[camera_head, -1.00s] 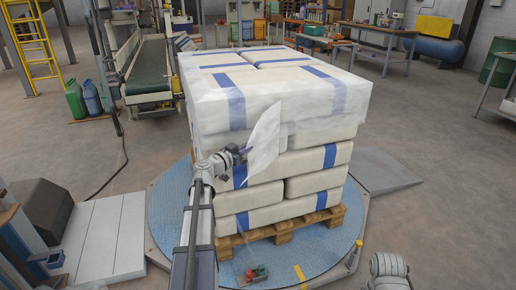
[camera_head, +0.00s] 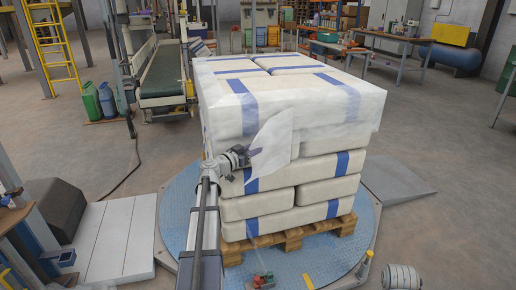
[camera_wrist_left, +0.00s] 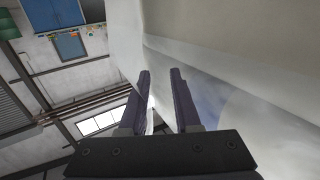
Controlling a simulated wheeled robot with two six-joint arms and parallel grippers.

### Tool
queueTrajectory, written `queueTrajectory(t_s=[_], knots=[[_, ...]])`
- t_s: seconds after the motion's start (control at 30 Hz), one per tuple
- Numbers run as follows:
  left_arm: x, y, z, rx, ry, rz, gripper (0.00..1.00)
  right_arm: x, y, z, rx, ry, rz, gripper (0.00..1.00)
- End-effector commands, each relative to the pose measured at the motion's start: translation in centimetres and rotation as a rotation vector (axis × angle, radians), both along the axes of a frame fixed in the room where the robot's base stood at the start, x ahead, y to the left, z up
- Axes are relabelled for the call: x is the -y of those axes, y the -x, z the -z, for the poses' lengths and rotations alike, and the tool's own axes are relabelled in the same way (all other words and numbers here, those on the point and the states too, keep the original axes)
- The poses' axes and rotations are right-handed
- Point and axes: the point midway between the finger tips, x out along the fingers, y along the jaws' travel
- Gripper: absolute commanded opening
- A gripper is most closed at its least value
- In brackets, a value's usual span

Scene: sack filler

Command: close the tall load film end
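The tall load (camera_head: 300,150) is a stack of white sacks with blue bands on a wooden pallet (camera_head: 290,235), its top layers wrapped in clear film. In the left wrist view the two dark fingers (camera_wrist_left: 163,100) stand apart, with pale film surfaces beyond and to the right. My right gripper is not in view.
The pallet stands on a round blue turntable (camera_head: 175,225) with a ramp (camera_head: 397,180) at right. A grey platform (camera_head: 122,240) and a dark block (camera_head: 55,205) are at left. A conveyor (camera_head: 162,75) and workbenches (camera_head: 385,42) stand behind. Open floor lies at right.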

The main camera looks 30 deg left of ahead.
Motion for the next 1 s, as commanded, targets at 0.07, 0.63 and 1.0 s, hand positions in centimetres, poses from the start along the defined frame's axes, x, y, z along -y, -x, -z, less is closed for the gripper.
queueTrajectory(t_s=[0.07, 0.63, 1.0], knots=[[-0.8, -0.2, -0.1, 0.002, 0.002, -0.020, 0.36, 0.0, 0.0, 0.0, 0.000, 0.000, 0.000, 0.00], [-0.3, 0.0, 0.0, 0.001, 0.001, -0.012, 0.36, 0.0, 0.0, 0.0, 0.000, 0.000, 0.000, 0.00], [-1.1, 4.8, 0.0, 0.001, 0.001, -0.015, 0.36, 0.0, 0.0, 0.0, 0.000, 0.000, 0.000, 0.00]])
